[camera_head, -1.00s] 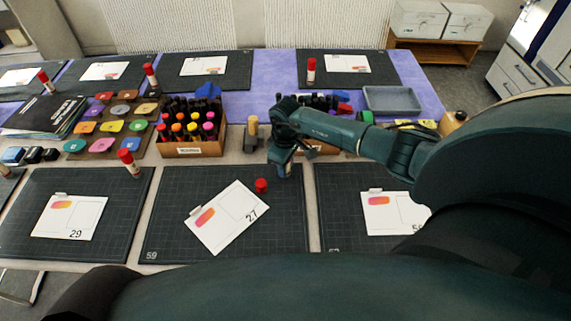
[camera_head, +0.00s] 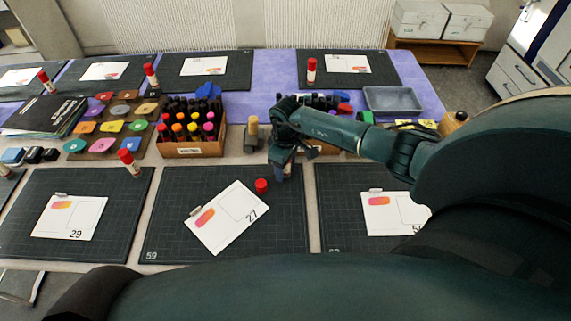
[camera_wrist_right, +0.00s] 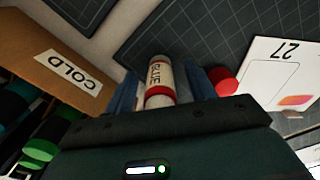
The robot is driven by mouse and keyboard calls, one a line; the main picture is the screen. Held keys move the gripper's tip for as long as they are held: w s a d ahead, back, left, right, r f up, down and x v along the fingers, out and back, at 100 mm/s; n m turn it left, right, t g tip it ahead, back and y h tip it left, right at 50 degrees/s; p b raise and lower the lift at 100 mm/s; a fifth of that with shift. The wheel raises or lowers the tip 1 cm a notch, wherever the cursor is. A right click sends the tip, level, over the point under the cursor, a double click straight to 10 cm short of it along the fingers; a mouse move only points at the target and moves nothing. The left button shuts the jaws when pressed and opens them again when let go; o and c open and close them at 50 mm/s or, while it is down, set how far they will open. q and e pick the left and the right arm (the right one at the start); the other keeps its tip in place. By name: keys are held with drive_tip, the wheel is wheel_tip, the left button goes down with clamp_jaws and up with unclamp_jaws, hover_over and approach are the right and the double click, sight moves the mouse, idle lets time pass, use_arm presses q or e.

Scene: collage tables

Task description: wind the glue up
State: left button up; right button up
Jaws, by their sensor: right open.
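The glue stick (camera_wrist_right: 158,78), with a white label reading "GLUE" and a red band, stands between the two fingers of my right gripper (camera_wrist_right: 160,88). The fingers are open, one on each side of it; small gaps seem to remain. In the head view my right gripper (camera_head: 285,168) points down at the back right corner of the middle mat and mostly hides the glue. The red cap (camera_head: 261,186) sits apart on that mat, left of the gripper. It also shows in the right wrist view (camera_wrist_right: 222,80). My left gripper is not in view.
A card marked 27 (camera_head: 228,222) lies tilted on the middle mat (camera_head: 165,235). A cardboard box of markers (camera_head: 190,150) and a wooden-topped stamp (camera_head: 251,132) stand behind, to the left. A box labelled "COLD" (camera_wrist_right: 65,72) is close to the gripper. Other capped glue sticks (camera_head: 129,162) stand on other mats.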

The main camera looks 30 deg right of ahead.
drive_tip(key=n, duration=0.4)
drive_tip(key=shift+b, duration=0.3)
drive_tip(key=n, duration=0.3)
drive_tip(key=shift+f+b, duration=0.1)
drive_tip(key=shift+b, duration=0.2)
drive_tip(key=n+b, duration=0.1)
drive_tip(key=n, duration=0.6)
drive_tip(key=shift+n, duration=0.3)
